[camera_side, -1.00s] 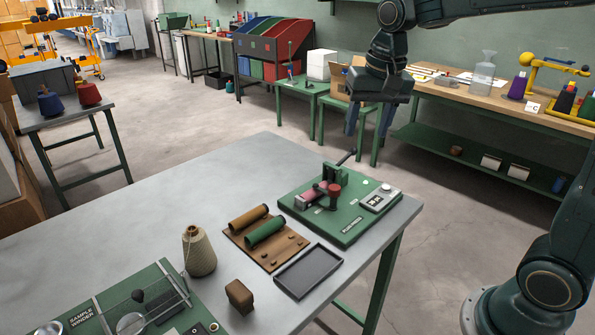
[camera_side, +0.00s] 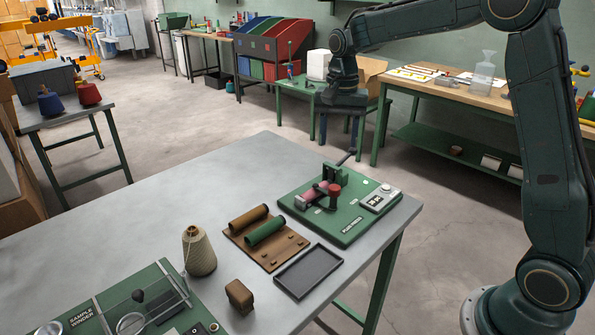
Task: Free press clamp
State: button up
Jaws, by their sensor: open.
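The press clamp (camera_side: 333,190) is a small mechanism with a red knob and a dark lever (camera_side: 346,157) on a green base plate (camera_side: 345,222) at the table's right end. A pinkish-red roll (camera_side: 309,197) lies at the clamp's left side. My gripper (camera_side: 338,143) is open and empty, its fingers pointing down just behind and above the lever's tip. In this view I cannot tell whether a finger touches the lever.
A wooden rack (camera_side: 277,249) holds a brown and a green roll. A grey tray (camera_side: 309,271), a yarn cone (camera_side: 199,251), a brown block (camera_side: 239,296) and a sample winder (camera_side: 148,303) share the table. The table's back left (camera_side: 190,180) is clear.

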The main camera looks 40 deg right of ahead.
aim_at(335, 186)
notch_tip(335, 186, down, 14)
jog(key=shift+r, duration=0.2)
dwell(0.5)
grip_shut()
